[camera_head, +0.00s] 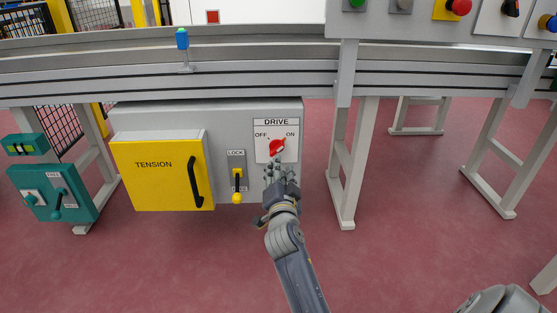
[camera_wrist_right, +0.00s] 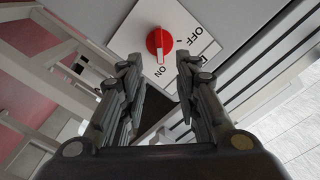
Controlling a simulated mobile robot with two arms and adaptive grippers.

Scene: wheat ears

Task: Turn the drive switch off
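The drive switch is a red rotary knob (camera_head: 277,148) on a white plate (camera_head: 263,151) marked DRIVE, OFF and ON, at the right end of the grey cabinet. Its pointer is turned to ON. In the right wrist view the knob (camera_wrist_right: 159,42) shows just beyond the fingertips, its white line toward ON. My right gripper (camera_head: 281,174) is just below and in front of the knob. Its fingers (camera_wrist_right: 159,66) are open and apart, with nothing between them, and do not appear to touch the knob. My left gripper is not in view.
Left of the plate are a yellow-and-black LOCK lever (camera_head: 237,185) and a yellow TENSION door (camera_head: 150,190) with a black handle. A conveyor rail (camera_head: 250,75) runs above. A grey leg frame (camera_head: 349,170) stands close on the right. Teal boxes (camera_head: 50,196) sit far left.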

